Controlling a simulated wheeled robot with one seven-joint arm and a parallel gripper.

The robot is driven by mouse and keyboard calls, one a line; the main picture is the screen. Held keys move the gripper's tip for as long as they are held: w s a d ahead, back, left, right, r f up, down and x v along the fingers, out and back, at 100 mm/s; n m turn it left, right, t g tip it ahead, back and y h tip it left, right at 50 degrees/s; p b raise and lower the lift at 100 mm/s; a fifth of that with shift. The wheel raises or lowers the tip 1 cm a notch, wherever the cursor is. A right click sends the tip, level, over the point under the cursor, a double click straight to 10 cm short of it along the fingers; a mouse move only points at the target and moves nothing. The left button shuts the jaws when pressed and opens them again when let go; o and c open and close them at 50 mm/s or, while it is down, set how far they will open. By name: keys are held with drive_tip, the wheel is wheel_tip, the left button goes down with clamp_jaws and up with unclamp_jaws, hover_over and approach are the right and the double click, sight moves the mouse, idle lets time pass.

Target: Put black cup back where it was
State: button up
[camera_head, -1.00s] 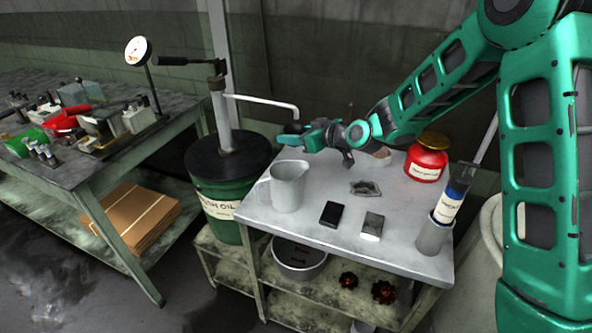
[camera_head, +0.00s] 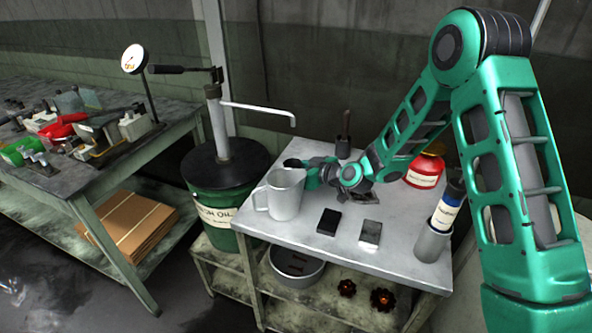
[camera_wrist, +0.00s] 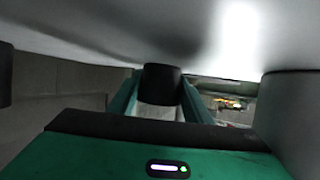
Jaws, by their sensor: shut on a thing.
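My gripper (camera_head: 305,168) is low over the metal table, just behind and right of the grey pitcher, and its fingers point left. In the wrist view my gripper (camera_wrist: 160,100) is shut on the black cup (camera_wrist: 162,78), with one green finger on each side. The cup's end is close to the pale tabletop along the top of that view; I cannot tell whether it touches. In the head view only a dark bit of the cup (camera_head: 292,162) shows at the fingertips; the rest is hidden.
The grey pitcher (camera_head: 285,195) stands close by and shows at the right of the wrist view (camera_wrist: 292,115). A dark holder with an upright handle (camera_head: 343,147) stands behind my arm. Two small blocks, a red jar (camera_head: 423,170) and a tube in a grey cup (camera_head: 432,243) are rightward.

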sight(300, 169)
drive_tip(key=o, duration=1.2)
drive_tip(key=shift+c, duration=0.2)
drive_tip(key=v, duration=0.7)
drive_tip(key=shift+s+d+r, duration=0.15)
drive_tip(key=shift+d, duration=0.05)
